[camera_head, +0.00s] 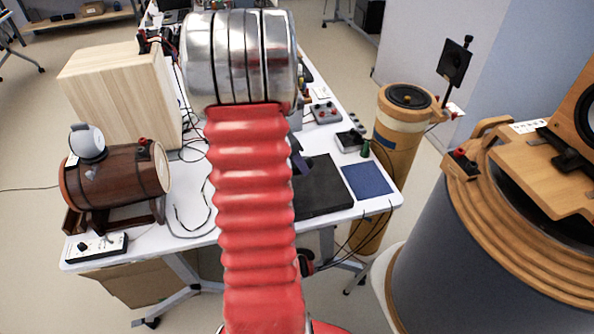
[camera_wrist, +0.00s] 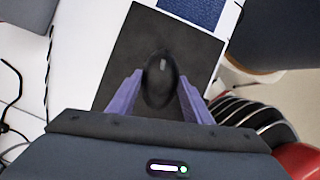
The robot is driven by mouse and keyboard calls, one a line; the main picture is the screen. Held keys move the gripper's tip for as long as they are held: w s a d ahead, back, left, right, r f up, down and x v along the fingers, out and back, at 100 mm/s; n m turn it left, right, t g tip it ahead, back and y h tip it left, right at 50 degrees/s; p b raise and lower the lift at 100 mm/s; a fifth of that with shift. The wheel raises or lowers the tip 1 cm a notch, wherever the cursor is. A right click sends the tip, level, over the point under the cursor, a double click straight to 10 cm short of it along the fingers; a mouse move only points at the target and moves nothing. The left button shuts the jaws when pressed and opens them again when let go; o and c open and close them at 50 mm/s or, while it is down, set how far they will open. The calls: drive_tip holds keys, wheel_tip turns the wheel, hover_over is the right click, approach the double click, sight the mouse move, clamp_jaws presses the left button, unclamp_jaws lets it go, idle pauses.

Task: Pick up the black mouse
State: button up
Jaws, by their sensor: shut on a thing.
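The black mouse (camera_wrist: 159,80) shows in the wrist view as a dark oval with a small grey wheel. It lies between the two purple fingers of my gripper (camera_wrist: 158,92), which are shut on its sides. Behind it is a dark grey mat (camera_wrist: 130,45) on the white table. In the head view my red arm and metal wrist segments hide the mouse. Only a small part of my gripper (camera_head: 298,160) shows beside the arm. I cannot tell whether the mouse touches the mat.
The mat (camera_head: 322,190) lies near the front right of the white table (camera_head: 190,238), beside a blue square (camera_head: 367,181). A wooden barrel (camera_head: 112,180) and a pale wooden box (camera_head: 120,90) stand at left. Tall round speakers stand at right. Cables lie on the table left of my arm.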

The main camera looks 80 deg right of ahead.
drive_tip(key=shift+r, duration=1.25)
drive_tip(key=shift+c, duration=1.2)
